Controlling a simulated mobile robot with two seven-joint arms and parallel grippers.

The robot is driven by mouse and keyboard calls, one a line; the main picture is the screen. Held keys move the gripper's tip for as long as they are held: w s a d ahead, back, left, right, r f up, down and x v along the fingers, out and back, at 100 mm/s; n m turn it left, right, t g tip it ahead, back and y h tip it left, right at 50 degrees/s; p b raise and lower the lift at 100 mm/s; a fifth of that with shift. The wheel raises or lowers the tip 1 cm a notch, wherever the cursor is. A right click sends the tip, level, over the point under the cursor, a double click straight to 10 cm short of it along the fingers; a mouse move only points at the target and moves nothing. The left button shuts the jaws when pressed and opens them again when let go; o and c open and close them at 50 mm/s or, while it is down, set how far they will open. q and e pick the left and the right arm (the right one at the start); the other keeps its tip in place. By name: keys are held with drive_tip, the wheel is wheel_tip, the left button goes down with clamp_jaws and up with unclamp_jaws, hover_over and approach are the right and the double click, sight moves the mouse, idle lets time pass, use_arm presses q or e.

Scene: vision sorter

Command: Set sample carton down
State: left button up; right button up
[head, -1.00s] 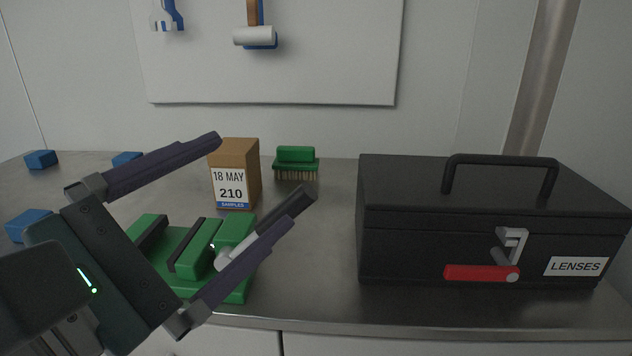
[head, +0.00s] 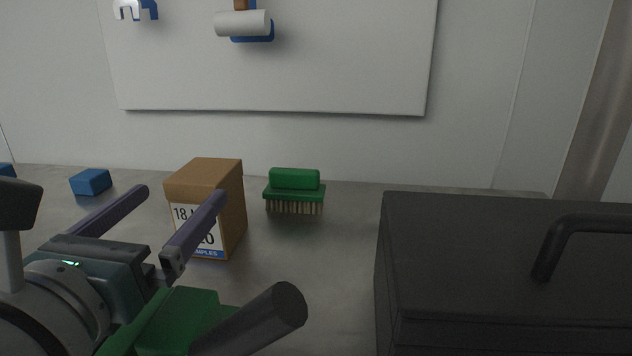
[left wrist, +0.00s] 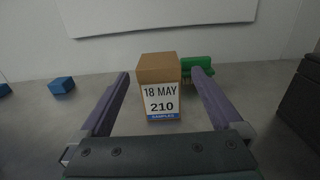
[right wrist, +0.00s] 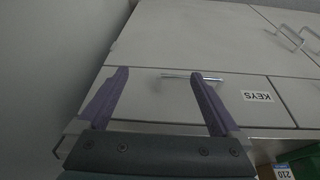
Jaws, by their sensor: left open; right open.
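The sample carton (head: 205,180) is a brown box with a white label reading 18 MAY 210. It stands upright on the grey worktop. My left gripper (head: 183,193) is open, and one finger crosses in front of the carton's label in the head view. In the left wrist view the carton (left wrist: 159,75) appears centred between the spread fingers (left wrist: 161,73), with visible gaps on both sides. I cannot tell how far the fingertips reach along it. My right gripper (right wrist: 159,73) is open and empty, facing drawer fronts; it is not in the head view.
A green brush (head: 294,190) stands right of the carton. A black case (head: 470,250) fills the right side. A green vise (head: 170,320) with a dark handle (head: 265,318) is in front. Blue blocks (head: 90,182) lie left. A drawer labelled KEYS (right wrist: 257,97) faces my right gripper.

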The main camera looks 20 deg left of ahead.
sight(205, 169)
use_arm(q)
drive_tip(key=x, duration=0.3)
drive_tip(key=shift+p, duration=0.3)
drive_tip(key=shift+f+x, duration=0.1)
drive_tip(key=shift+x, duration=1.4)
drive_tip(key=shift+f+x, duration=0.15)
drive_tip(key=shift+x, duration=1.3)
clamp_jaws()
